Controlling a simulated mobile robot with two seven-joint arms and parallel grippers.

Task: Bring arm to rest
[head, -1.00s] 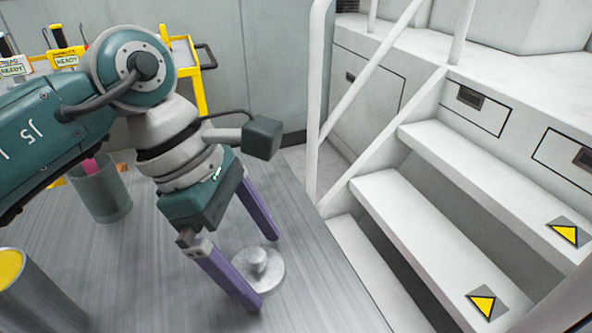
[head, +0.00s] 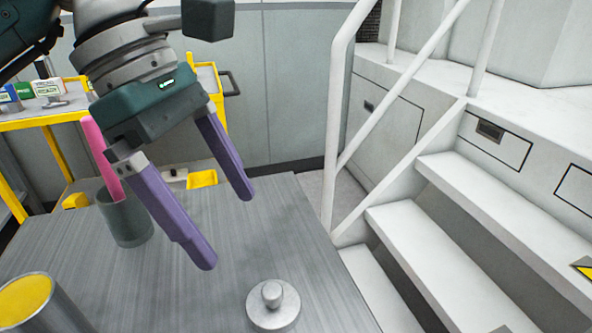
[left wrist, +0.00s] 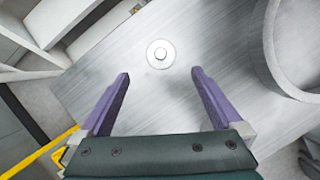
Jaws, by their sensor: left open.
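My left gripper (head: 228,228) is open and empty, its two purple fingers spread above the grey table (head: 200,290). A round silver metal piece with a raised knob (head: 273,305) stands on the table, apart from the fingers and nearer the front. In the left wrist view the open left gripper (left wrist: 160,78) also shows, with the silver piece (left wrist: 160,54) on the table beyond the fingertips. My right gripper is not in view.
A grey cup with a pink item (head: 125,217) stands on the table behind the fingers. A yellow-topped cylinder (head: 35,300) is at front left. A yellow cart (head: 40,122) stands behind. White stairs with a railing (head: 400,220) rise at the right.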

